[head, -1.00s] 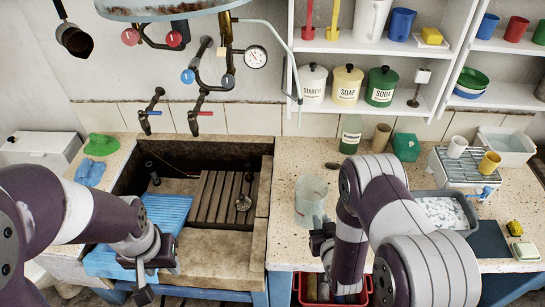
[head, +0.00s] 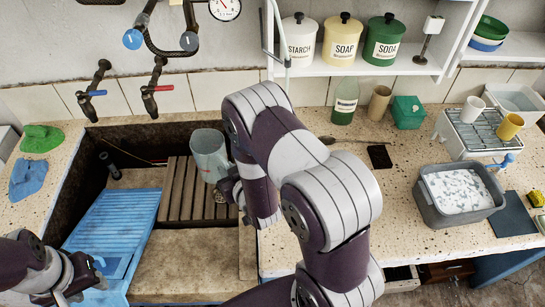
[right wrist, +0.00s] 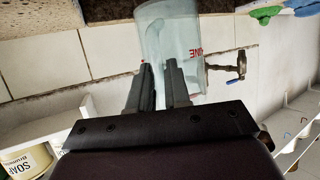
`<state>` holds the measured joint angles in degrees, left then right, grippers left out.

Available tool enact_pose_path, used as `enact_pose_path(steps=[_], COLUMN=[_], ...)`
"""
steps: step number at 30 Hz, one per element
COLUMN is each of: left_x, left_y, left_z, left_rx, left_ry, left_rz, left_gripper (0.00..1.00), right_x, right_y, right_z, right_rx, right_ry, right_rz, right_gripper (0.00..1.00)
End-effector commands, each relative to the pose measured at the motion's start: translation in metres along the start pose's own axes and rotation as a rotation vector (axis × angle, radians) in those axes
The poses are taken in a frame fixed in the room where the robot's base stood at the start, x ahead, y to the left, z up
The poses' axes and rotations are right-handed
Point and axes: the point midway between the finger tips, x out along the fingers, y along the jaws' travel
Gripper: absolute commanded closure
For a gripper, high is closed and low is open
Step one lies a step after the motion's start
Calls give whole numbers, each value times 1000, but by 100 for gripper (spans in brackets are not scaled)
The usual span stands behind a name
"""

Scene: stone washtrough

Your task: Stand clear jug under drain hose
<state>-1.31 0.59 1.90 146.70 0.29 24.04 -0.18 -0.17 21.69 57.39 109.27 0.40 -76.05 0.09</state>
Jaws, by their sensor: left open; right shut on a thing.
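The clear jug (head: 208,152) is in my right gripper (head: 226,184), over the back of the stone trough near the slatted wooden rack (head: 187,190). It looks upright; whether it touches the rack, I cannot tell. In the right wrist view the jug (right wrist: 170,40), with red lettering, is between the fingers (right wrist: 161,88). A thin pale hose (head: 275,40) hangs at the left edge of the shelf, right of the jug; I cannot tell for sure that it is the drain hose. My left gripper (head: 84,286) is open and empty near the trough's front left.
A blue washboard (head: 118,232) leans in the trough.

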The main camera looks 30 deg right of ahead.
Motion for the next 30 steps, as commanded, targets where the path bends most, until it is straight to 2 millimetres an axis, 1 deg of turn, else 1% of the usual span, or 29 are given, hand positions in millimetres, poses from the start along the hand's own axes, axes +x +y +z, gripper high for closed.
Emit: enact_pose_path(steps=[1,2,5,6,8,9,11,12,14,15,18,21,24,26,29,30], left_x=[26,34,62,72,87,97,106,110,113,114,115,117,118,120,126,128], left_y=[0,0,0,0,0,0,0,0,0,0,0,0,0,0,0,0], left_z=[3,4,7,9,10,11,12,13,13,13,14,14,14,14,15,15], left_rx=[0,0,0,0,0,0,0,0,0,0,0,0,0,0,0,0], left_ry=[0,0,0,0,-1,0,0,0,0,0,0,0,0,0,0,0], left_rz=[0,0,0,0,0,0,0,0,0,0,0,0,0,0,0,0], left_gripper=[57,57,57,57,57,57,57,57,57,57,57,57,57,57,57,57], right_x=[12,16,23,22,15,8,-10,-24,-48,-64,-100,-125,-137,-135,-117,-107], right_y=[10,18,56,76,106,125,155,173,198,212,239,255,264,265,258,254], right_z=[14,14,11,9,5,4,-1,-4,-8,-9,-9,-6,-3,0,6,8], right_rx=[6,11,26,32,39,42,49,54,63,71,88,103,112,115,116,117], right_ry=[6,8,10,9,9,9,9,9,7,6,5,4,2,0,-2,-2], right_rz=[11,18,48,63,84,100,127,144,173,190,231,259,274,276,271,270], right_gripper=[100,100,100,100,100,100,100,100,100,100,100,100,100,100,100,100])
